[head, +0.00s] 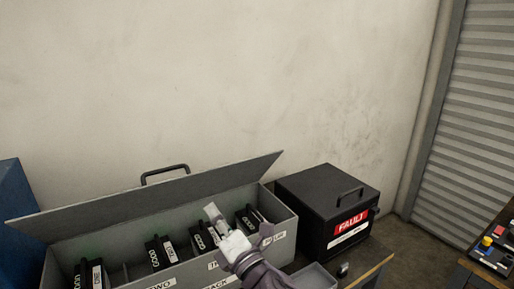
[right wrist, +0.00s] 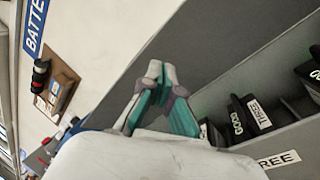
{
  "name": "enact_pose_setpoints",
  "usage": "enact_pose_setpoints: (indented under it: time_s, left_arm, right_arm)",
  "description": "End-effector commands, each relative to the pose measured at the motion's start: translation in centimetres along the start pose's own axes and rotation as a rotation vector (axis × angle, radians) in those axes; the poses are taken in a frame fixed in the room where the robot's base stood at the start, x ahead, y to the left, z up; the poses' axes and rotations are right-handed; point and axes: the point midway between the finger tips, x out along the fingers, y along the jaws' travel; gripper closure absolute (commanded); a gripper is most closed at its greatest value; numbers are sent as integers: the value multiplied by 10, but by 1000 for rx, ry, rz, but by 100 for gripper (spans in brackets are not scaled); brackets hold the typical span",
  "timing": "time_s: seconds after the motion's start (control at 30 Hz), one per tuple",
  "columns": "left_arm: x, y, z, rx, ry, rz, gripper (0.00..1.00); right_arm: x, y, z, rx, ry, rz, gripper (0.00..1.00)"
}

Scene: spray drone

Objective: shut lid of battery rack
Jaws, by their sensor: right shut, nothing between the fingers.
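The battery rack (head: 190,273) is a long grey box in the lower left of the head view. Its grey lid (head: 120,204) stands open along the back side, with a dark handle (head: 165,170) showing above its edge. Several black batteries (head: 160,252) with white labels stand in the rack's slots. My right gripper (head: 213,212) is shut and empty, over the rack's right half and in front of the lid. In the right wrist view its fingertips (right wrist: 160,68) meet beside the grey lid (right wrist: 215,50), and contact cannot be told. My left gripper is not in view.
A blue object (head: 14,200) stands at the left edge. The wall behind is bare.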

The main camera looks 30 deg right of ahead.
Motion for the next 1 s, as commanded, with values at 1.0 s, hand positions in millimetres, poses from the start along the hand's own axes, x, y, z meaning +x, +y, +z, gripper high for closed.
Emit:
enact_pose_setpoints:
  time_s: [1.0]
  left_arm:
    - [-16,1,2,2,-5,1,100]
  right_arm:
    - [91,31,219,1899,-659,-799,100]
